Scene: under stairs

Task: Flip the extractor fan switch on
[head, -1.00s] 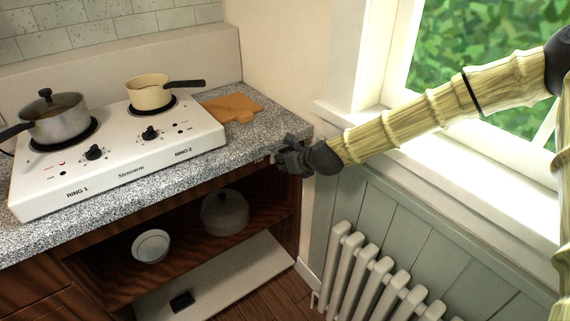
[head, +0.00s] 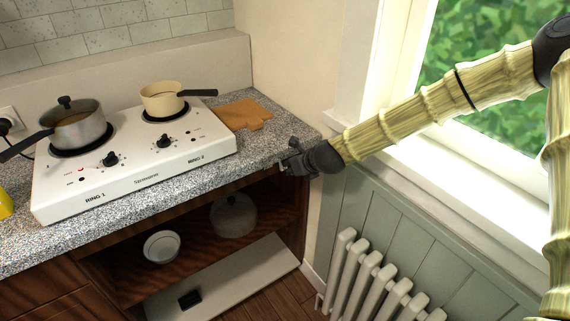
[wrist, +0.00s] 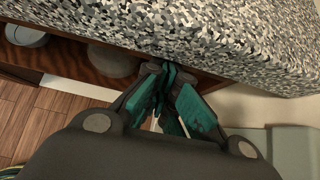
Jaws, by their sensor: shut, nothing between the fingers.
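My gripper (head: 288,164) is shut and empty at the front edge of the speckled countertop (head: 262,155), near its right corner. In the wrist view the teal-padded fingers (wrist: 170,78) point at the countertop's edge, with their tips close together beside the dark wood below it. I cannot tell whether they touch it. I cannot make out the extractor fan switch for sure; a small pale spot beside the fingertips in the head view is too small to identify, and the gripper hides part of this area.
A white two-ring hob (head: 140,165) carries a steel pan (head: 76,130) and a cream pan (head: 162,100). An orange board (head: 242,114) lies behind my gripper. An open shelf (head: 190,243) holds a bowl and a lidded pot. A radiator (head: 365,275) and window sill stand to the right.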

